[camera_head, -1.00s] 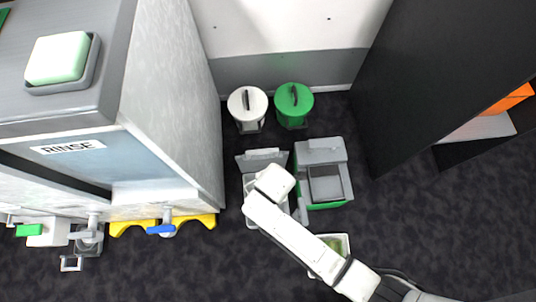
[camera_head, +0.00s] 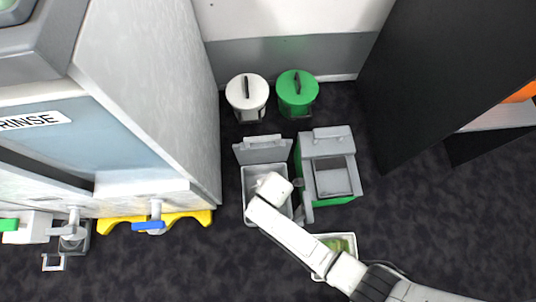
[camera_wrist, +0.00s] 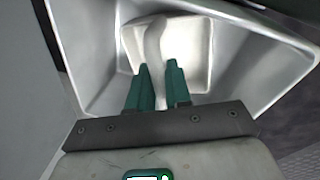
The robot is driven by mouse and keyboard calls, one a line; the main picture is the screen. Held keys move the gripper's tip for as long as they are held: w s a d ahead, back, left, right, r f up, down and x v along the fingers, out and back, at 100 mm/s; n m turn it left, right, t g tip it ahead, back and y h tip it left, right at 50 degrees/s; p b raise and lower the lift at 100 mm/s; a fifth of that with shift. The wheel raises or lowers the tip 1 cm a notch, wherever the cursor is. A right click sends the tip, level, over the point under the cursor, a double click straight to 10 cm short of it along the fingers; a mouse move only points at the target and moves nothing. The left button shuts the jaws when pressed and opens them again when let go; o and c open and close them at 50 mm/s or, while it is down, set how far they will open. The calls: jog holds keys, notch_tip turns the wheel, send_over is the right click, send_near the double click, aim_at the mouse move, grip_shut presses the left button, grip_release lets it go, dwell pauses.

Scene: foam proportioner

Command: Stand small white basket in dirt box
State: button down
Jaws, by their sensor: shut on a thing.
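The open white box (camera_head: 252,212), which I take for the dirt box, stands on the dark floor with its grey lid (camera_head: 262,150) raised behind it. In the wrist view its pale walls (camera_wrist: 248,72) flare around my gripper. My gripper (camera_wrist: 158,85) points down into the box, its teal fingers shut on a thin pale strip that looks like a handle. A small white square shape (camera_wrist: 196,45), apparently the small white basket, shows beyond the fingers inside the box. Whether it touches the box floor I cannot tell. In the head view my arm hides the fingers and basket.
A green box with a grey top (camera_head: 327,165) stands close on the right. White (camera_head: 247,95) and green (camera_head: 298,92) lidded bins stand behind. A white tray with green contents (camera_head: 345,240) lies near my forearm. A grey cabinet (camera_head: 150,100) is at left.

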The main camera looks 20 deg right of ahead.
jog(key=shift+f, duration=0.25)
jog(key=c, duration=1.1)
grip_release()
jog(key=shift+o, duration=0.2)
notch_tip(320, 180, up, 12)
jog(key=s+p, duration=0.2)
jog(key=p, duration=0.5)
jog(key=shift+d+r, duration=0.15)
jog(key=shift+d, duration=0.05)
jog(key=shift+s, duration=0.1)
